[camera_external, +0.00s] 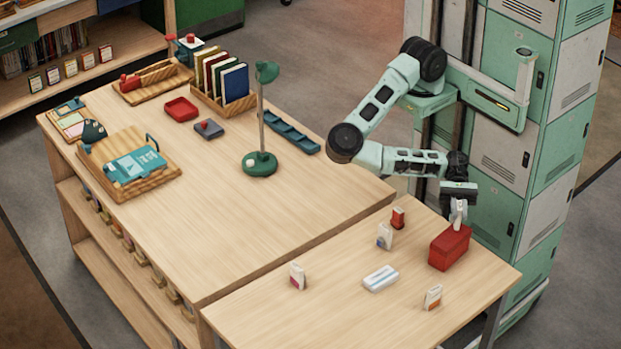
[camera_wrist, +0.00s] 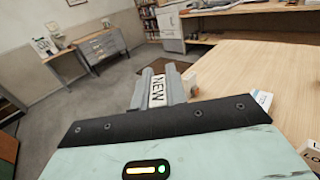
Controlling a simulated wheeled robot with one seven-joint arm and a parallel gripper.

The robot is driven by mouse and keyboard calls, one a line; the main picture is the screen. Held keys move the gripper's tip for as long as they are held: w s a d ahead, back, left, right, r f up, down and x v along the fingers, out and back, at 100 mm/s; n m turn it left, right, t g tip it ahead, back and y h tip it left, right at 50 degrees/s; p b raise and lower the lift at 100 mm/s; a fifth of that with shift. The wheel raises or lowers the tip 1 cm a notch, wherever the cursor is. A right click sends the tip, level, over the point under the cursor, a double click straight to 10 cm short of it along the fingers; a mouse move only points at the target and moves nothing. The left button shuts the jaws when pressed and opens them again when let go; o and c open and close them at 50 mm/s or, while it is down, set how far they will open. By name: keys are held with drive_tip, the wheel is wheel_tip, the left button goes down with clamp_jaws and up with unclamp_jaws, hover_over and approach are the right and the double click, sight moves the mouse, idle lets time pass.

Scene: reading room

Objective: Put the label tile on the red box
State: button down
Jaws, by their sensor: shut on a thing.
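The red box (camera_external: 449,250) stands near the right edge of the front table in the external view. My gripper (camera_external: 458,212) is just above its lid, pointing down. In the wrist view my gripper (camera_wrist: 165,88) is shut on a label tile (camera_wrist: 157,91), a white plate reading "NEW". In the external view the tile is too small to make out clearly between the fingers. I cannot tell whether the tile touches the lid. The red box is not visible in the wrist view.
A small red item (camera_external: 398,218), white-and-coloured cards (camera_external: 385,236) (camera_external: 297,277) (camera_external: 433,297) and a pale block (camera_external: 380,278) stand around the box's left and front. A green lamp (camera_external: 260,163) stands on the larger table. Green lockers (camera_external: 541,150) rise behind the box.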

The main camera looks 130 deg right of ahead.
sight(458, 224)
drive_tip(key=shift+f+p, duration=0.35)
drive_tip(key=shift+f, duration=1.7)
drive_tip(key=shift+f, duration=0.1)
drive_tip(key=c, duration=1.4)
unclamp_jaws()
drive_tip(key=shift+s, duration=0.1)
drive_tip(key=b+v, duration=0.2)
drive_tip(key=v, duration=0.4)
drive_tip(key=shift+s+d+b, duration=0.15)
drive_tip(key=shift+d+b, duration=0.05)
drive_tip(key=shift+b, duration=0.1)
drive_tip(key=shift+s+d, duration=0.3)
drive_tip(key=shift+d, duration=0.05)
